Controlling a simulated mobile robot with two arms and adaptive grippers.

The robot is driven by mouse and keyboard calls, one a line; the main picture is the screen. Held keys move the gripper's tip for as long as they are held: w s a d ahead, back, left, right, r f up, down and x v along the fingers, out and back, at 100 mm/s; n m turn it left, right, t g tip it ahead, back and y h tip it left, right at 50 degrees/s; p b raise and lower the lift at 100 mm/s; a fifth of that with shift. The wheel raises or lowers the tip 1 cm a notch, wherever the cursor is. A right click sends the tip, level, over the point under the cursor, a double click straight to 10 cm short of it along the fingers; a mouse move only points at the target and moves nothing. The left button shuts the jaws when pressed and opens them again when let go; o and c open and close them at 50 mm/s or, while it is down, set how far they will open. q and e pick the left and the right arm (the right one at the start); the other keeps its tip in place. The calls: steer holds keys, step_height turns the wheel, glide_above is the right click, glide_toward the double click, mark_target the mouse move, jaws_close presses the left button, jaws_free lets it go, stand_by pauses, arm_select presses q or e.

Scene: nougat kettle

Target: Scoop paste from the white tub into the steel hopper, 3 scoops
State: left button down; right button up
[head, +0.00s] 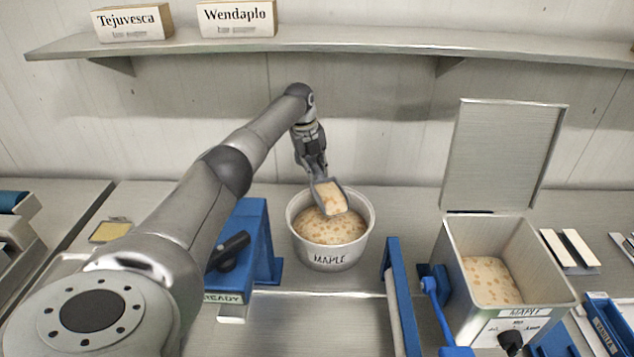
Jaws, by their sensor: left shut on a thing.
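My left gripper (313,170) is above the tub, shut on a metal scoop (318,183). The scoop carries a lump of paste (330,196) and is over the tub's opening; I cannot tell whether it touches the paste below. The steel hopper (455,245) stands at the right with its lid (503,155) raised. Some flecked paste (490,280) lies inside it. My right gripper is not in view.
A blue stand (252,240) with a READY label is left of the tub. A blue frame (390,262) and blue lever (432,290) stand between tub and hopper. A shelf (350,40) with two boxes runs along the wall. White bars (570,250) lie right of the hopper.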

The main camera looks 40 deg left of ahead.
arm_select(q)
steer(key=shift+w+a+r, duration=0.1)
steer(key=shift+a+r, duration=0.05)
steer(key=shift+r, duration=1.2)
steer(key=shift+w+a+r, duration=0.1)
steer(key=shift+r, duration=1.2)
